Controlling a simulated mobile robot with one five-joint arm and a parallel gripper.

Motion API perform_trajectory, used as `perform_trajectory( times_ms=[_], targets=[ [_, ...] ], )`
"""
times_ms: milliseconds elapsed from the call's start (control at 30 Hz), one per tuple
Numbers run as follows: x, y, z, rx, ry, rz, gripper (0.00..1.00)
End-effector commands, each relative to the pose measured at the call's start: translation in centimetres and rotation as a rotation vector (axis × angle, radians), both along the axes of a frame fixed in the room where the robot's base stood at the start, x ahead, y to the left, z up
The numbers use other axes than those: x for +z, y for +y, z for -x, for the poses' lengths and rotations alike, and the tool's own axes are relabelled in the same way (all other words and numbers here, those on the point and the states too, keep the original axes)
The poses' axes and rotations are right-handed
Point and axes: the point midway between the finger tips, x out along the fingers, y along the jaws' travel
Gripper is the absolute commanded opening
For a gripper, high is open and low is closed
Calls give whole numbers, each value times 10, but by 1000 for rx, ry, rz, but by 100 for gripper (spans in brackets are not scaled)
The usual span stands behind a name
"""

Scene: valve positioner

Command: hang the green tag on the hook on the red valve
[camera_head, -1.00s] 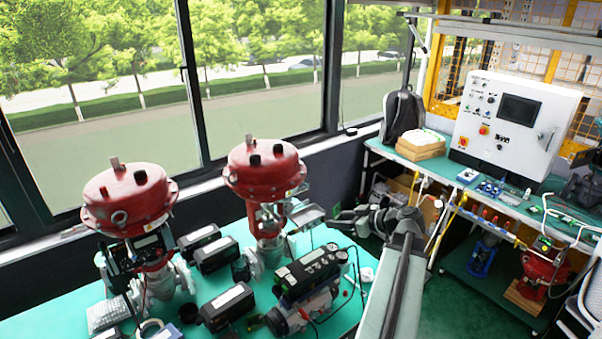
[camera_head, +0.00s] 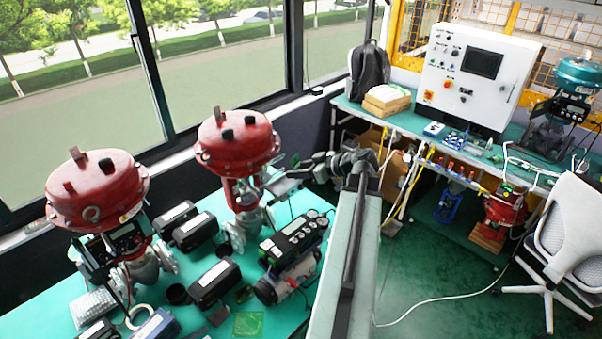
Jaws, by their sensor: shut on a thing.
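Two red valves stand on the teal bench: one at the left (camera_head: 97,187) and one at the centre (camera_head: 238,143). The left one has a small ring on its drum. My gripper (camera_head: 293,165) is just right of the centre valve, slightly below its red drum, at the end of my arm reaching in from the bottom. I cannot make out the hook.
A second bench with a white control cabinet (camera_head: 474,80) stands at the right. A white chair (camera_head: 565,240) stands on open green floor.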

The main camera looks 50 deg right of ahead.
Motion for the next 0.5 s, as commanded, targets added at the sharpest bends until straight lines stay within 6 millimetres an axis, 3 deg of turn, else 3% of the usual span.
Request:
perform_trajectory(
  times_ms=[500],
  targets=[
    [-4,-3,-36,2,0,-1,3]
  ],
)
